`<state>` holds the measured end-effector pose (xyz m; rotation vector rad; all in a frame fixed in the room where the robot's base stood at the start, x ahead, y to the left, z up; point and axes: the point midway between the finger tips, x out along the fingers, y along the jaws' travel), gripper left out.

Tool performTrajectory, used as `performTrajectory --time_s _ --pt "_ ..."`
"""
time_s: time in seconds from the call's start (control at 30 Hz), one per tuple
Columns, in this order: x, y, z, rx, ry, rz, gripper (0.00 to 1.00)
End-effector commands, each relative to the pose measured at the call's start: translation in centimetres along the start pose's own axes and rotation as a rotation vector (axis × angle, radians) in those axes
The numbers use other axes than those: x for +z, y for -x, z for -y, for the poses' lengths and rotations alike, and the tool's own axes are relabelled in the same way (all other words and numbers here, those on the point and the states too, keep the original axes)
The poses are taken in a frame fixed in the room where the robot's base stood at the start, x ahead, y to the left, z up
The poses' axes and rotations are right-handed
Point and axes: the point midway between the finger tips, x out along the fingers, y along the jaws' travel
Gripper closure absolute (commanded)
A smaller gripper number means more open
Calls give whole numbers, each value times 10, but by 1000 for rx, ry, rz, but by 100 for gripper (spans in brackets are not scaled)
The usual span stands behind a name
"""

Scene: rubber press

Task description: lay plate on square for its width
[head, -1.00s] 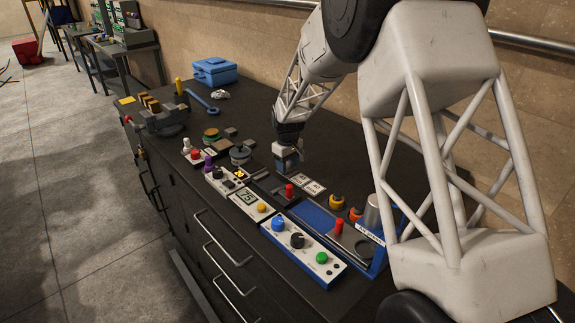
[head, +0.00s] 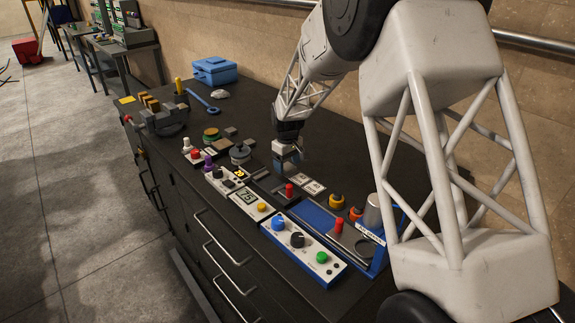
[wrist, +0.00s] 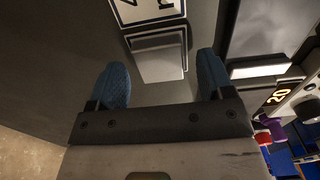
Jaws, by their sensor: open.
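A small grey metal plate (wrist: 160,58) lies on the dark bench in the wrist view, just beyond and between my fingertips. In the head view my gripper hides it or it is too small to tell. My gripper (wrist: 162,82) is open, with two blue pads apart and nothing between them; in the head view it points down over the bench (head: 286,165). A white-bordered square with a printed number (wrist: 148,10) is cut by the top of the wrist view, beyond the plate. In the head view two such squares (head: 313,187) lie side by side, right of my gripper.
Control boxes with knobs (head: 297,240) and displays line the front edge. A blue toolbox (head: 214,70) is at the back.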

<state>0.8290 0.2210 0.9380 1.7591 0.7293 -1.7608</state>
Motion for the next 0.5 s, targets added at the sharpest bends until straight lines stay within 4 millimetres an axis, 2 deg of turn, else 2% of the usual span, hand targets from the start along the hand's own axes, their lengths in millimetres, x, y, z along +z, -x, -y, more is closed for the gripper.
performTrajectory --time_s 0.17,0.5 --pt "0 20 0 1 0 -2 26" --pt "0 74 0 1 0 -3 26"
